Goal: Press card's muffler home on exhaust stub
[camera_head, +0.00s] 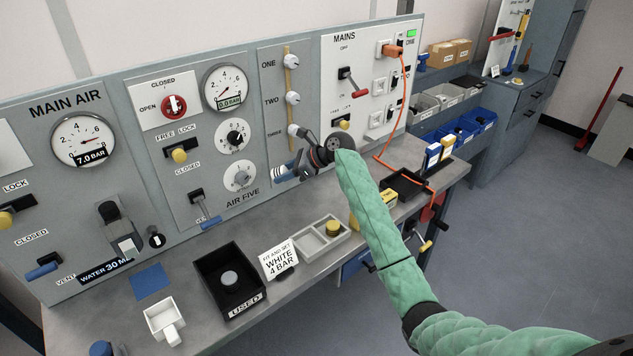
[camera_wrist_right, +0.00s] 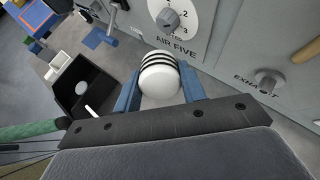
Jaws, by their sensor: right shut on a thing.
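The card (camera_head: 279,258) reads "FIT AND SET WHITE 4 BAR" and stands at the bench's front edge. My right gripper (camera_head: 284,172) is in front of the panel, right of the AIR FIVE dials. It is shut on the white muffler (camera_wrist_right: 160,76), which has black bands and sits between the blue fingers in the wrist view. The exhaust stub (camera_wrist_right: 268,81) sticks out of the panel by its EXHAUST label, to the right of the muffler and apart from it. In the head view I cannot make out the stub. My left gripper is not in view.
The black USED tray (camera_head: 230,282) holds a grey round piece. A grey divided tray (camera_head: 321,238) holds a yellow piece. A white holder (camera_head: 163,318) and a blue pad (camera_head: 150,281) lie to the left. An orange cable (camera_head: 398,110) hangs from the mains panel.

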